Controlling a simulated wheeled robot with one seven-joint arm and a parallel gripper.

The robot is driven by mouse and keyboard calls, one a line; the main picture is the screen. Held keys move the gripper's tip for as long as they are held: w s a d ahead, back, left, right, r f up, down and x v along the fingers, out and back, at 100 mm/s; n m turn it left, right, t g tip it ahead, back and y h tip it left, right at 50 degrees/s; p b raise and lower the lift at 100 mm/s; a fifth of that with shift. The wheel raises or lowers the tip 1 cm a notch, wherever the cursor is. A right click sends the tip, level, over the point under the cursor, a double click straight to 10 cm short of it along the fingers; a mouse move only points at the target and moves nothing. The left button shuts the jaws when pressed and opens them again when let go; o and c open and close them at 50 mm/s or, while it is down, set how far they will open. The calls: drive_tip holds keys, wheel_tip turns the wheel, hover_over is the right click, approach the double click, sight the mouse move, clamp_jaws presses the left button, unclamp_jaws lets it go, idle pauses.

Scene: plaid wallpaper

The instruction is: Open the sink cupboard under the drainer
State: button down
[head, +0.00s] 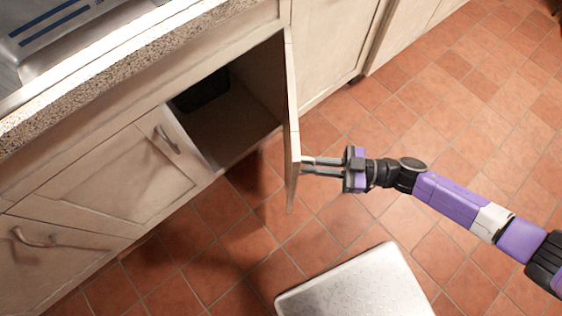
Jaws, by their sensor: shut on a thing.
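The cupboard door (292,110) under the counter stands swung wide open, seen nearly edge-on in the head view. The dark inside of the cupboard (235,115) shows to its left, with a black object (202,92) at the back. My gripper (308,165) comes from the right and is at the door's outer edge. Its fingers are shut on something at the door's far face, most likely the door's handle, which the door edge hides.
A closed door with a metal handle (166,139) is left of the opening. A steel sink drainer (70,30) sits in the granite counter (120,65). My base shows at the bottom. Tiled floor (450,110) at right is clear.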

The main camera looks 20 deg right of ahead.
drive_tip(key=d+n+g+y+b, duration=0.1)
drive_tip(key=d+b, duration=0.5)
drive_tip(key=d, duration=0.9)
drive_tip(key=shift+s+n+g, duration=0.3)
drive_tip(key=shift+s+g, duration=0.05)
drive_tip(key=shift+g, duration=0.25)
drive_tip(key=c, duration=1.5)
unclamp_jaws()
drive_tip(key=shift+a, duration=0.1)
drive_tip(key=v, duration=0.7)
drive_tip(key=shift+s+d+b, duration=0.2)
drive_tip(key=shift+d+b, duration=0.15)
drive_tip(key=shift+d, duration=0.05)
